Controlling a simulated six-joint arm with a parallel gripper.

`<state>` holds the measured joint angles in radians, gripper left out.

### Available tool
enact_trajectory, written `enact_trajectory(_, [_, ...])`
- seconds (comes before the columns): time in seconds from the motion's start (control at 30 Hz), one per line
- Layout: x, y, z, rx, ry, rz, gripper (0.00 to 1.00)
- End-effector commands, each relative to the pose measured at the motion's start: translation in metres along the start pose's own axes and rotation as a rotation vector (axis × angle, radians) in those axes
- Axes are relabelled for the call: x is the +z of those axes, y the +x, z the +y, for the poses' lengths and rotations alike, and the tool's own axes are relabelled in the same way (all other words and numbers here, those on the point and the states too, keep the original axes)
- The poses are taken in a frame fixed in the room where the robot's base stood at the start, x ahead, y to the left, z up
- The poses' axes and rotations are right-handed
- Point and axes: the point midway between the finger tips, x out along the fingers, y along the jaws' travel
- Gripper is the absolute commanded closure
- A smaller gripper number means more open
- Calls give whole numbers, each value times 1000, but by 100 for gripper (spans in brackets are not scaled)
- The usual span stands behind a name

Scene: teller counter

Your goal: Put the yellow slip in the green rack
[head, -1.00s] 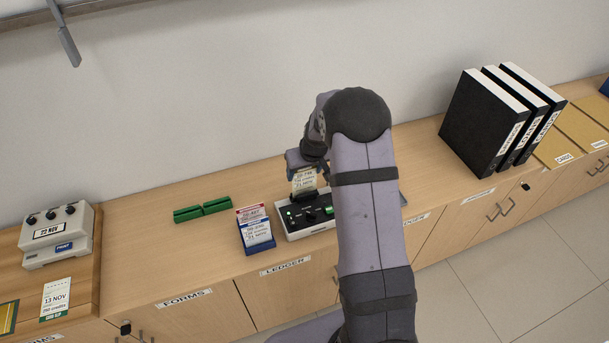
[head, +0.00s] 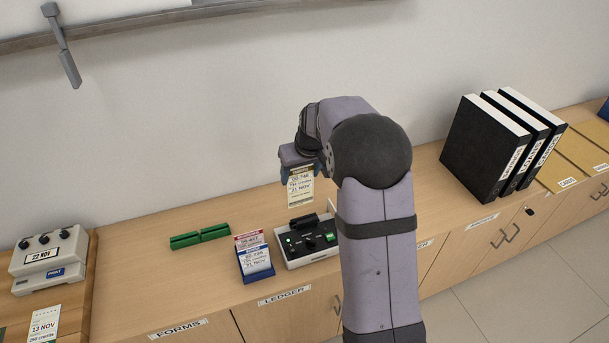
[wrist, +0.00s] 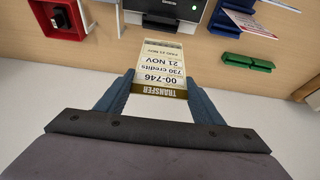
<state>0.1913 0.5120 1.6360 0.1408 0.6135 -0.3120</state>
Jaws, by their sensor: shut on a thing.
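A pale yellow slip (head: 300,189) with an olive band reading TRANSFER hangs from my gripper (head: 300,168), above the back of the black-and-white device. In the wrist view the slip (wrist: 163,62) is pinched at its banded end by my gripper (wrist: 160,90), its free end pointing toward the device. The green rack (head: 201,237), a low two-part slotted block, lies on the counter to the left of the slip. No slip shows in it. The rack also shows in the wrist view (wrist: 247,62), apart from the gripper.
The device (head: 308,240) has a dark slot and green buttons. A blue holder (head: 257,275) with red-topped and blue-topped slips stands between it and the rack's front. A grey printer (head: 50,262) is at left, black binders (head: 490,150) at right. A red part (wrist: 58,18) shows in the wrist view.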

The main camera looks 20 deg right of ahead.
Motion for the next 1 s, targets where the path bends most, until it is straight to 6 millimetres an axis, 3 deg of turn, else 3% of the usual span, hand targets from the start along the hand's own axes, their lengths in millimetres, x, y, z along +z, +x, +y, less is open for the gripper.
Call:
enact_trajectory(0.27, [12, 20, -77, -55, -129, -8, 74])
enact_trajectory(0.5, [32, 52, -170, -124, -299, -5, 74])
enact_trajectory(0.73, [32, 79, -246, -194, -470, -1, 74])
enact_trajectory(0.87, [22, 91, -272, -203, -493, 1, 74])
enact_trajectory(1.0, [-1, 97, -277, -180, -439, 3, 74])
